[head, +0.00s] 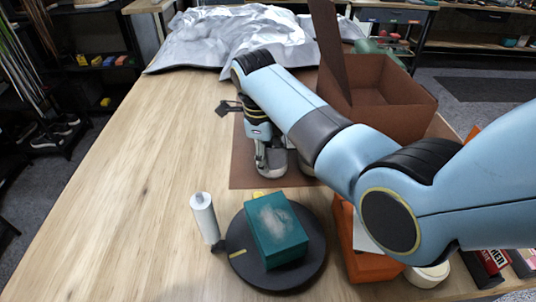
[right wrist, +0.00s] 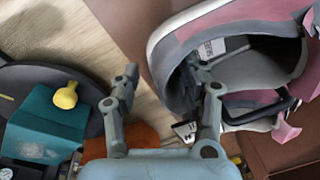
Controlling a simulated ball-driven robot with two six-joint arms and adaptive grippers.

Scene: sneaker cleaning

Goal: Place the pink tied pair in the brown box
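In the right wrist view a pink and grey sneaker (right wrist: 218,28) fills the upper right, its opening facing the camera. Pink lace or ribbon ends (right wrist: 287,132) show at its right; I cannot make out a knot or a whole second shoe. My right gripper (right wrist: 163,72) is open, one finger at the shoe's opening and the other outside, with the shoe's edge between them. In the head view the right gripper (head: 268,165) points down over a brown mat (head: 240,168), and my arm hides most of the shoes. The brown box (head: 412,108) stands behind, lid flap up. My left gripper is out of view.
A teal block (head: 276,230) sits on a dark round plate (head: 305,276), beside a white tube (head: 204,217). An orange tray (head: 372,268) is at the front right. A crumpled silver sheet (head: 205,45) covers the far end. The table's left side is clear.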

